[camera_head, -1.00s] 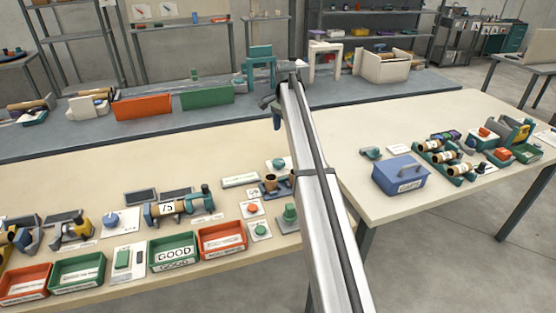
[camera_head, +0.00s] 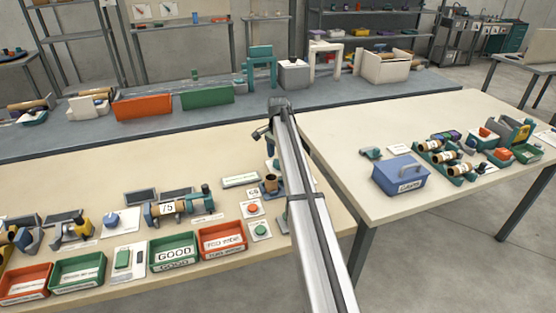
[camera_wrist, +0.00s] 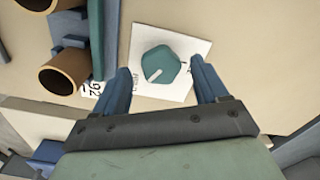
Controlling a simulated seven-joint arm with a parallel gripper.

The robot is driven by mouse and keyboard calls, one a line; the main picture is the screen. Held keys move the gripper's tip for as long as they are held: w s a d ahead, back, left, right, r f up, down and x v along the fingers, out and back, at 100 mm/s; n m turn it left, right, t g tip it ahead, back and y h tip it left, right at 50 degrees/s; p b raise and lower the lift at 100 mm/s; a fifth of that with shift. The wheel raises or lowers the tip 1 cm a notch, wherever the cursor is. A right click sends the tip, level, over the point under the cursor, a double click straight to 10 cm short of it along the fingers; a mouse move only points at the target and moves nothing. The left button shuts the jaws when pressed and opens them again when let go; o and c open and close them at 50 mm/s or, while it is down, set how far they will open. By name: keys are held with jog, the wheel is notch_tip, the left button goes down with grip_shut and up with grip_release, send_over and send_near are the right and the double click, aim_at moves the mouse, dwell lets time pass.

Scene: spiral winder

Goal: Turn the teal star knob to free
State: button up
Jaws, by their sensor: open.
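The teal star knob (camera_wrist: 160,65) sits on a white plate (camera_wrist: 178,93) in the wrist view. Its white pointer line points to the lower left, towards small print that is too blurred to read. My gripper (camera_wrist: 160,70) is open, with one blue finger to the left and one to the right of the knob. The fingers look apart from it; I cannot tell their height above the plate. In the head view my arm largely hides the knob, with a bit of teal (camera_head: 271,163) showing beside it.
A cardboard tube (camera_wrist: 62,75) in a blue-teal holder is close to the left finger; the holder also shows in the head view (camera_head: 269,188). A red button (camera_head: 252,208) and a green button (camera_head: 261,230) stand nearer the front. Bare table lies beyond the knob.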

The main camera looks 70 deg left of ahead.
jog(key=shift+f, duration=0.95)
jog(key=shift+c, duration=0.3)
jog(key=c, duration=1)
